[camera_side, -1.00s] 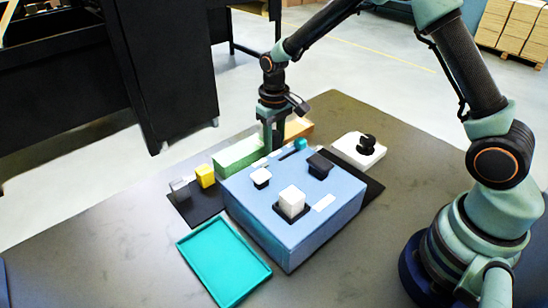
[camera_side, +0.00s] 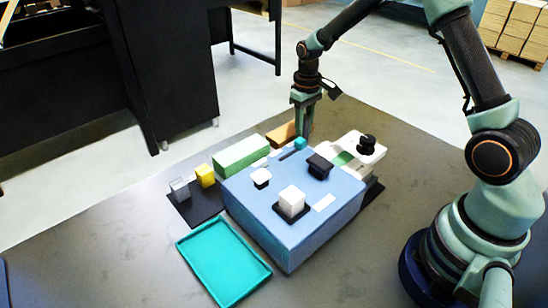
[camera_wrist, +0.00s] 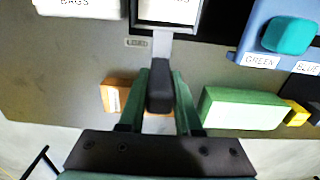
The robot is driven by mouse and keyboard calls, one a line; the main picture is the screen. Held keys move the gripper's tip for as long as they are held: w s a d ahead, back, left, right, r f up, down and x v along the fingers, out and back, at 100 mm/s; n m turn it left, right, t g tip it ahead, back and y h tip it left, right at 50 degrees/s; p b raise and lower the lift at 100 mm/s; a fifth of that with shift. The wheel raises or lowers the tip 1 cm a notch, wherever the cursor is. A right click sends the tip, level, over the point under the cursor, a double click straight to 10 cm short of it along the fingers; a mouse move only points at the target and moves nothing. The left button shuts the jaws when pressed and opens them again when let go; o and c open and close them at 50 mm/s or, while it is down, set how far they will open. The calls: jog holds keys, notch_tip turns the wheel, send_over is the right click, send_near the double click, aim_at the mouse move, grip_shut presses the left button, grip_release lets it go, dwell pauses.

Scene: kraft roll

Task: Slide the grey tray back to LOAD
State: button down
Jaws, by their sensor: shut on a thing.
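My gripper (camera_side: 303,130) is low behind the blue box, its tips partly hidden in the side view. In the wrist view my gripper (camera_wrist: 160,80) is shut on the dark grip of a grey bar. This grey bar (camera_wrist: 162,45) leads up to a dark-framed tray (camera_wrist: 137,14) holding a white piece, cut off at the top edge. A small LOAD label (camera_wrist: 136,43) lies on the table just left of the bar. In the side view the tray is largely hidden; a green patch (camera_side: 343,158) shows between the blue and white boxes.
A green block (camera_wrist: 243,109) and an orange block (camera_wrist: 115,96) flank my gripper. A teal tray (camera_side: 222,262) lies in front.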

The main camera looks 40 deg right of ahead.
jog(key=shift+d+r, duration=0.1)
jog(key=shift+d, duration=0.2)
jog(key=c, duration=0.7)
grip_release()
jog(key=shift+o, duration=0.5)
jog(key=shift+a, duration=0.1)
notch_tip(320, 180, up, 12)
jog(key=shift+r, duration=0.1)
